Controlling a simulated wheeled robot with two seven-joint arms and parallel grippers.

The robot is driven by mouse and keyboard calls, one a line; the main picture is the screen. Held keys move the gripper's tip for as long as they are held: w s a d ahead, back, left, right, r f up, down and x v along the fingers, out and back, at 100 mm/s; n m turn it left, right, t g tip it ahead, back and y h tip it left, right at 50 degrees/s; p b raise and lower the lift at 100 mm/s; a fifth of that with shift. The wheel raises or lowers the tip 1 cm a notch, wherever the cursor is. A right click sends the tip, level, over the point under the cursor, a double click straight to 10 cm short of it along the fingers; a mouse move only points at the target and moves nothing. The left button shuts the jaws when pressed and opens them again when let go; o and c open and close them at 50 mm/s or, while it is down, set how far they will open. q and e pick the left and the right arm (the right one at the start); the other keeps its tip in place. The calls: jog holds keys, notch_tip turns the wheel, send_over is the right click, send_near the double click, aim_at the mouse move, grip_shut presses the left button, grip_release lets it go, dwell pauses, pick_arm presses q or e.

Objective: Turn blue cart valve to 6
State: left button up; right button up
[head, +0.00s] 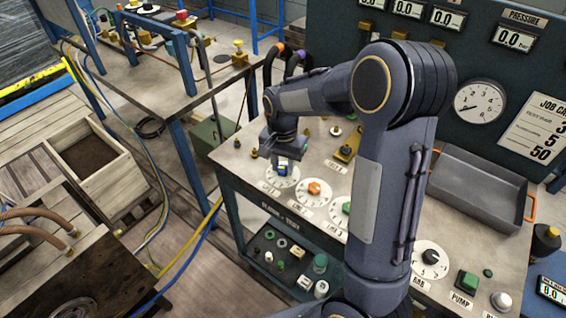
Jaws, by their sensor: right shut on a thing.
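A blue valve knob (283,172) sits on a white numbered dial (270,183) at the left end of the cart top. My right gripper (283,166) reaches down onto this knob from above and is shut on it. The gripper and wrist hide part of the knob and the dial's upper part. The dial's numbers and the knob's setting are too small to read. My left gripper is not in view.
Along the cart (235,160) follow an orange knob (314,188), a green knob (347,208) partly behind my right arm, and a black knob (431,257). A grey tray (480,185) lies at right. Brass fittings stand behind the blue knob.

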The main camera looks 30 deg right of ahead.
aim_at(283, 168)
jog(key=m+p, duration=0.1)
jog(key=m, duration=0.3)
jog(key=shift+m, duration=0.3)
dwell(0.5)
jog(key=o, duration=1)
jog(key=shift+c, duration=0.2)
notch_tip(283, 168, up, 8)
jog(key=shift+f, duration=0.1)
jog(key=s+a+r+n+t+y, duration=0.2)
jog(key=s+a+n, duration=0.2)
jog(key=s, duration=0.7)
jog(key=s+a+r+n+t+y, duration=0.1)
jog(key=s+a+n+t, duration=0.2)
jog(key=s+n, duration=0.6)
jog(key=shift+s+a+r+n+t+y, duration=0.3)
jog(key=shift+s+a+r+y, duration=0.1)
jog(key=shift+s, duration=0.75)
